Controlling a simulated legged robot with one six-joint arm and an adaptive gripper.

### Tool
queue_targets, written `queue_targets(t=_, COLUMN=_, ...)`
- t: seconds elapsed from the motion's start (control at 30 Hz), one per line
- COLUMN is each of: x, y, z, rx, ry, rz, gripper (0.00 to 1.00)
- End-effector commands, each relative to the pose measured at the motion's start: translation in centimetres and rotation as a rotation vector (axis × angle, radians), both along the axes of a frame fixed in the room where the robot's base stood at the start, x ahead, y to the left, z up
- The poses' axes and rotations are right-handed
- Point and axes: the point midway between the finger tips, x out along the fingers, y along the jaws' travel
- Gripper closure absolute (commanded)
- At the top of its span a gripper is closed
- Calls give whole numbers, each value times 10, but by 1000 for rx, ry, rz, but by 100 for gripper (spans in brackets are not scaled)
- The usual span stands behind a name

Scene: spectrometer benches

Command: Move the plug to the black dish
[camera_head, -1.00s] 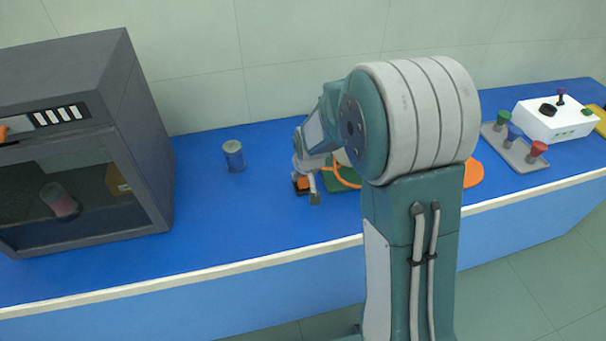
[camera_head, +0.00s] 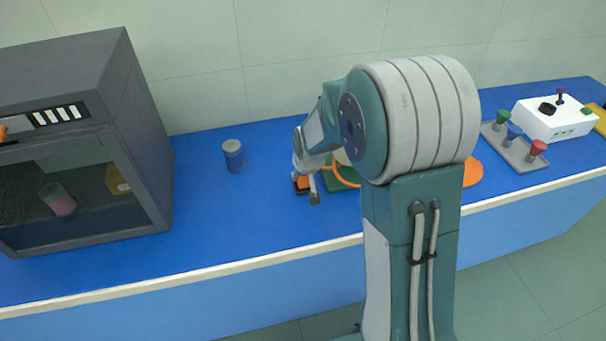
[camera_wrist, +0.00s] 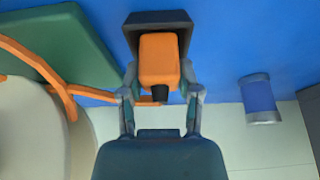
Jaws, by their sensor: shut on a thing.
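The orange plug (camera_wrist: 158,62) with a dark tip is between the two fingers of my gripper (camera_wrist: 160,80), which is shut on it. A dark, square-edged thing, which looks like the black dish (camera_wrist: 150,18), lies just beyond and around the plug's far end in the wrist view. I cannot tell whether the plug touches it. In the head view the plug (camera_head: 303,185) shows as a small orange patch at my gripper (camera_head: 307,192), low over the blue bench. My wrist and fingers hide part of the plug and the dish there.
A green board (camera_wrist: 65,45) with an orange cable (camera_wrist: 35,62) lies beside my gripper. A blue can (camera_head: 233,156) stands on the blue bench (camera_head: 210,215). A dark oven-like box (camera_head: 75,90) is at left. A peg rack (camera_head: 515,150) and white control box (camera_head: 555,120) are at right.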

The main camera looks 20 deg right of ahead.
Motion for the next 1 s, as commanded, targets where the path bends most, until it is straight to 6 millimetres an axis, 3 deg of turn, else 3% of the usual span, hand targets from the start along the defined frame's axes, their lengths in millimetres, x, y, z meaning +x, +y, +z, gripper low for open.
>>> queue_targets(t=0.53, x=0, y=0, z=-10, rx=0, ry=1, rz=0, gripper=100)
queue_targets(t=0.57, x=0, y=0, z=-10, rx=0, ry=0, rz=0, gripper=47)
queue_targets(t=0.6, x=0, y=0, z=-10, rx=0, ry=0, rz=0, gripper=41)
queue_targets(t=1.0, x=-1, y=0, z=-6, rx=0, ry=-1, rz=0, gripper=41)
